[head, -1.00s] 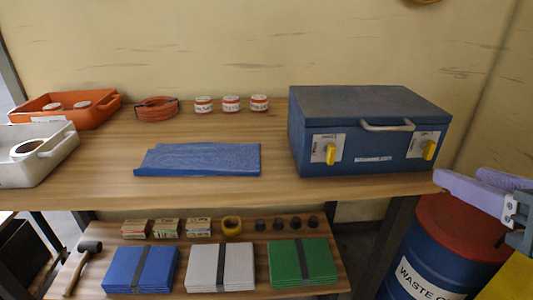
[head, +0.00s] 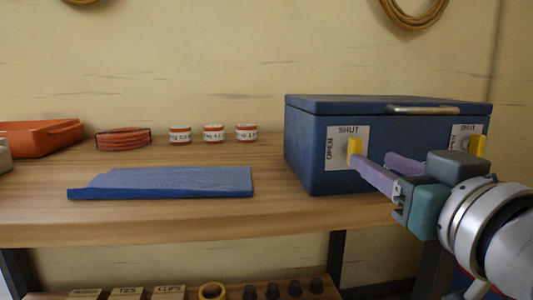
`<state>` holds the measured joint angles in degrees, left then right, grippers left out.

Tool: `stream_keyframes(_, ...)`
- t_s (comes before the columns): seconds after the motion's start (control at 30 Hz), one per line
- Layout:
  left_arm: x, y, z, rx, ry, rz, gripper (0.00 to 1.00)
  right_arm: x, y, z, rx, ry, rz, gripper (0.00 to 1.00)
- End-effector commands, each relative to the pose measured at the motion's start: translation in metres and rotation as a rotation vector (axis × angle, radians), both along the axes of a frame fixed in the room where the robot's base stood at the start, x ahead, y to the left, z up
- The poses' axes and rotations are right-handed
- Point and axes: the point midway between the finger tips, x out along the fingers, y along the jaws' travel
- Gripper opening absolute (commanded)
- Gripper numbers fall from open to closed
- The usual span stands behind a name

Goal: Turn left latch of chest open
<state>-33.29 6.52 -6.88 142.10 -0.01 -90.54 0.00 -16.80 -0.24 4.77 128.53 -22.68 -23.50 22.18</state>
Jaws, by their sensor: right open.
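The blue chest (head: 310,160) stands on the right of the workbench with its lid down. Its left latch (head: 354,147) is a yellow handle on a white plate marked SHUT at the top and OPEN along the left side. The handle looks upright, towards SHUT; its lower part is hidden by a finger. My right gripper (head: 374,160) is open in front of the latch, its purple fingers pointing at the chest. The left finger overlaps the handle; I cannot tell whether they touch. The right latch (head: 477,147) is partly hidden by my arm. My left gripper is out of view.
A blue cloth (head: 165,181) lies left of the chest on the workbench (head: 270,210). Several items stand behind it: labelled jars (head: 214,134), a coiled orange hose (head: 123,139) and an orange tray (head: 40,141). A metal handle (head: 423,109) sticks out from the lid's front.

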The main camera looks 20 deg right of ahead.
Motion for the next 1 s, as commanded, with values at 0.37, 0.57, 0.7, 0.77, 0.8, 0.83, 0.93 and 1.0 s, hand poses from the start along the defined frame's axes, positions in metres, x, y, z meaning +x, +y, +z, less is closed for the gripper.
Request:
stream_keyframes(0.37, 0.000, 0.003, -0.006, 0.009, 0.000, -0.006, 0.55, 0.052, -0.012, 0.000, -0.002, 0.000, 0.000, 0.47)
stream_keyframes(0.57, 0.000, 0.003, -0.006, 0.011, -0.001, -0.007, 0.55, 0.056, -0.014, 0.000, -0.001, 0.001, 0.000, 0.47)
stream_keyframes(0.7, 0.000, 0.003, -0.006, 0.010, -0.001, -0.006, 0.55, 0.056, -0.014, 0.000, -0.001, 0.002, 0.000, 0.47)
stream_keyframes(0.77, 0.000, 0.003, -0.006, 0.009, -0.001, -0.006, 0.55, 0.056, -0.014, 0.000, -0.001, 0.002, 0.000, 0.43)
stream_keyframes(0.8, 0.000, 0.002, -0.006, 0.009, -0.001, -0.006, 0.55, 0.056, -0.014, 0.000, -0.001, 0.002, -0.001, 0.39)
stream_keyframes(0.83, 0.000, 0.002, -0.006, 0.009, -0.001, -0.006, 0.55, 0.056, -0.014, 0.000, -0.001, 0.002, 0.000, 0.35)
stream_keyframes(0.93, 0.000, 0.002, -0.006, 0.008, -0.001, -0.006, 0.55, 0.056, -0.014, 0.000, -0.001, 0.002, -0.001, 0.24)
stream_keyframes(1.0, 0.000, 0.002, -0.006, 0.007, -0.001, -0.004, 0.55, 0.056, -0.014, 0.000, -0.001, 0.002, -0.001, 0.16)
